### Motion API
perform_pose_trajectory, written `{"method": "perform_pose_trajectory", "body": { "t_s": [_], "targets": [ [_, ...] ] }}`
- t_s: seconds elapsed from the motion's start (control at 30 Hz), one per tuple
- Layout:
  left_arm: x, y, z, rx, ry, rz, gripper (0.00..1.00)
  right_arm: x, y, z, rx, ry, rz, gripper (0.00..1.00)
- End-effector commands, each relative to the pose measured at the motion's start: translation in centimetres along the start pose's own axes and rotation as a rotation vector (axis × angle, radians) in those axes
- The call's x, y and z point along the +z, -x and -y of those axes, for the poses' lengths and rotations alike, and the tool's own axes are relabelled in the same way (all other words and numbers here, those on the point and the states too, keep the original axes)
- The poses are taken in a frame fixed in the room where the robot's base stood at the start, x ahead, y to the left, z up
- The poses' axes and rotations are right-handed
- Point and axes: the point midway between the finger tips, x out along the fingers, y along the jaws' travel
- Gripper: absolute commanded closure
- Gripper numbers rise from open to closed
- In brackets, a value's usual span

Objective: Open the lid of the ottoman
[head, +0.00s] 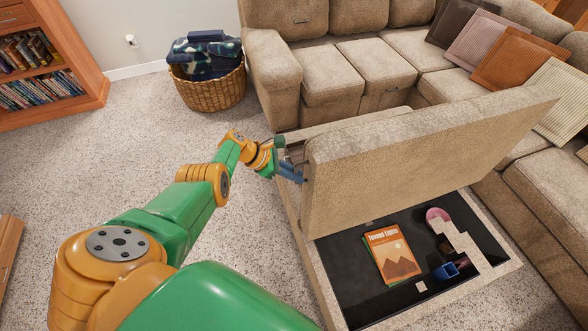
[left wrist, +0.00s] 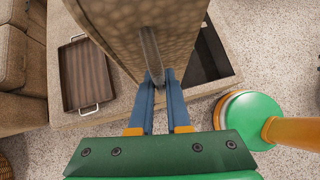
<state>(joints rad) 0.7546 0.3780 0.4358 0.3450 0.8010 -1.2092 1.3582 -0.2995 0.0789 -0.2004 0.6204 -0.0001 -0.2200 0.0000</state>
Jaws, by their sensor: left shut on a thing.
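The ottoman's beige lid (head: 410,150) stands raised and tilted on its side above the ottoman base (head: 312,262). The dark inside of the base is open to view on the right. My left gripper (head: 292,174) is at the near left edge of the lid. In the left wrist view its two blue fingers (left wrist: 159,82) are shut on a grey metal handle (left wrist: 151,52) along the edge of the lid (left wrist: 186,28). The far end of the handle runs up beyond the fingers. My right gripper is in neither view.
Inside the ottoman lie an orange book (head: 392,256), a blue mug (head: 447,271) and a pink round thing (head: 437,215). A brown tray (left wrist: 85,72) lies behind the lid. The sofa (head: 345,70) stands close behind; a basket (head: 208,90) is at the back left. Carpet at left is clear.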

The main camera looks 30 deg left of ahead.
Motion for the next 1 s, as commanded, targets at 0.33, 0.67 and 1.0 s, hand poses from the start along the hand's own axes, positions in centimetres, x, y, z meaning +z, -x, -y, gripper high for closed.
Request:
{"method": "perform_pose_trajectory", "body": {
  "t_s": [0.33,0.67,1.0],
  "targets": [
    [-0.1,0.0,0.0,0.001,-0.001,-0.003,1.0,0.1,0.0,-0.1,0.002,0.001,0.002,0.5],
    [-0.1,0.0,0.0,-0.001,0.0,-0.002,0.55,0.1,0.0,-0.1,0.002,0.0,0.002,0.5],
    [0.5,5.6,0.0,0.0,0.0,-0.005,0.55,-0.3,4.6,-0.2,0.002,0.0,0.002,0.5]
  ]
}}
